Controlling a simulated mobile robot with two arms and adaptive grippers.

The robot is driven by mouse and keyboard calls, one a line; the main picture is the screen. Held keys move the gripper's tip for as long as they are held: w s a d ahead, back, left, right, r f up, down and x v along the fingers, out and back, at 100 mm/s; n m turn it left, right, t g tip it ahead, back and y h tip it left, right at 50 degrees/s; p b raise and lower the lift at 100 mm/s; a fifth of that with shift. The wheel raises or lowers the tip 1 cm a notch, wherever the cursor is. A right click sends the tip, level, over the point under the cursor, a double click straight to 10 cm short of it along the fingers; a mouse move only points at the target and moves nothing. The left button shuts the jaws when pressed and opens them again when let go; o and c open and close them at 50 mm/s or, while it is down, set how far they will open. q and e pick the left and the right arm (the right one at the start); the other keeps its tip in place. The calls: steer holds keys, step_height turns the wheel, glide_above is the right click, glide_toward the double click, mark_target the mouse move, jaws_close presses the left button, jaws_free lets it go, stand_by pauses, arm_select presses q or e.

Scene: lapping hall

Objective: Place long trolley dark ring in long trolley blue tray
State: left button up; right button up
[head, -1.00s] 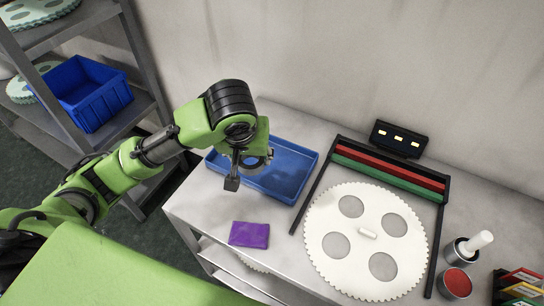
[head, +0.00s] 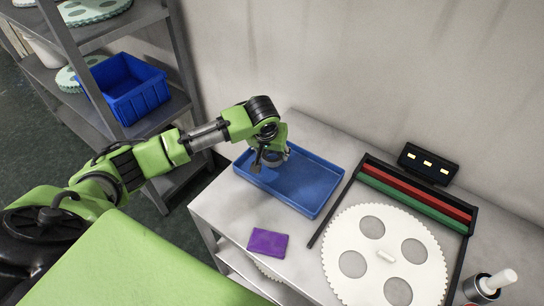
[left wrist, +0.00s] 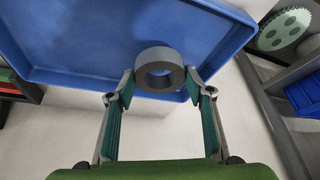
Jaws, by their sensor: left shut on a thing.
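The dark ring (left wrist: 160,70) is a thick grey band between the fingertips of my left gripper (left wrist: 160,84) in the left wrist view. The gripper is shut on it. In the head view my left gripper (head: 268,162) is over the left part of the blue tray (head: 318,196), with the ring mostly hidden by the fingers. The tray is shallow, rectangular and looks empty. It also fills the top of the left wrist view (left wrist: 90,40), with the ring in front of its rim. I cannot tell how high the ring is above the tray floor. My right gripper is not in view.
A purple block (head: 268,243) lies in front of the tray. A black frame with red and green bars (head: 415,195) and a white toothed disc (head: 385,230) stand to the right. A shelf with a blue bin (head: 125,88) is at left. The wall is behind.

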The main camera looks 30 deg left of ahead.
arm_select(q)
step_height(320, 180, down, 2)
steer(key=shift+f, duration=0.1)
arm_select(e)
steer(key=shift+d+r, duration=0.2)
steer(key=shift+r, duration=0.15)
arm_select(q)
steer(key=shift+s+d+f, duration=0.1)
steer(key=shift+f, duration=0.05)
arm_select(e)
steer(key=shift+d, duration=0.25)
arm_select(q)
steer(key=o, duration=1.3)
steer(key=shift+s+r, duration=0.1)
steer(key=shift+r, duration=0.3)
steer(key=v, duration=1.1)
steer(key=shift+s+r, duration=0.1)
steer(key=shift+r, duration=0.1)
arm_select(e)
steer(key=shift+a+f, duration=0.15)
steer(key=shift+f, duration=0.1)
